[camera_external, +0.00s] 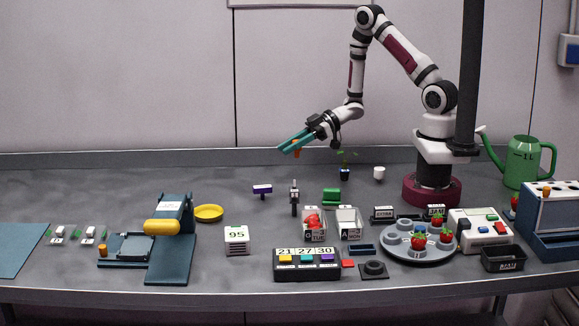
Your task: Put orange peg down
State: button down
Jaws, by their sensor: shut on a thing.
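My gripper (287,147) is in the external view, above the back middle of the table, with its teal fingers pointing left and slightly down. It is shut on the orange peg (296,152), a small orange piece that shows just under the fingers. The peg hangs well above the table, touching nothing below it. Part of the peg is hidden by the fingers. A blue box (553,227) at the right edge has a light top with small holes and another orange piece on it.
Clear berry boxes (314,224), a round grey tray (398,250) with strawberries and a green watering can (521,163) are to the right. The back left table is clear.

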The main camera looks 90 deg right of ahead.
notch_tip(320, 180, down, 7)
jog(key=shift+f, duration=0.1)
jog(key=c, duration=0.7)
grip_release()
jog(key=shift+w, duration=0.1)
jog(key=v, duration=0.7)
jog(key=shift+s+r, duration=0.25)
